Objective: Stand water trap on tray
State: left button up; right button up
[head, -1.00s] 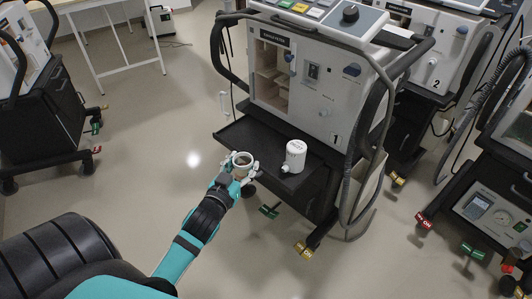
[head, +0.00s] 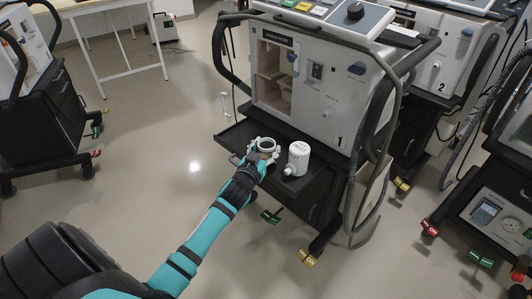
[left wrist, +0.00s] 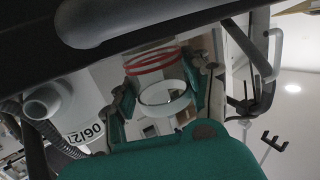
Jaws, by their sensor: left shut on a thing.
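The water trap (head: 267,145) is a small cup with a pale round rim, held in my left gripper (head: 264,150). In the left wrist view the water trap (left wrist: 165,98) shows a white ring and red rings between the teal fingers (left wrist: 160,100). The black tray (head: 236,134) sticks out from the front of ventilator 1. The gripper and trap overlap the tray's front part in the head view; I cannot tell whether the trap touches it. My right gripper is not in view.
A white canister (head: 298,158) with a side spout stands on the tray, close right of my left gripper. Ventilator 1 (head: 325,100) rises behind, with a dark handle and hoses. Free tray surface shows to the left. Ventilator 2 (head: 440,75) stands at the right.

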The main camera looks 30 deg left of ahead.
pick_arm(q)
jog(key=shift+f, duration=0.2)
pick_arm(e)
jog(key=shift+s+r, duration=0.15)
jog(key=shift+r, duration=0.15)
pick_arm(q)
jog(key=shift+f, duration=0.1)
jog(key=o, duration=1.1)
jog(key=shift+o, duration=0.2)
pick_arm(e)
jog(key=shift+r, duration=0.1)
pick_arm(q)
jog(key=shift+s+d, duration=0.1)
jog(key=shift+s, duration=0.15)
jog(key=p+v, duration=0.2)
jog(key=v, duration=0.9)
jog(key=s+d+f+m+g+h, duration=0.1)
jog(key=s+d+f+m+g, duration=0.1)
jog(key=s+d+f+g, duration=0.4)
jog(key=s+d+f+m+g+h, duration=0.2)
jog(key=s+d+f+g, duration=0.5)
jog(key=s+f, duration=0.5)
jog(key=s+d, duration=0.2)
jog(key=s, duration=0.1)
jog(key=shift+s+h, duration=0.3)
jog(key=shift+s, duration=0.1)
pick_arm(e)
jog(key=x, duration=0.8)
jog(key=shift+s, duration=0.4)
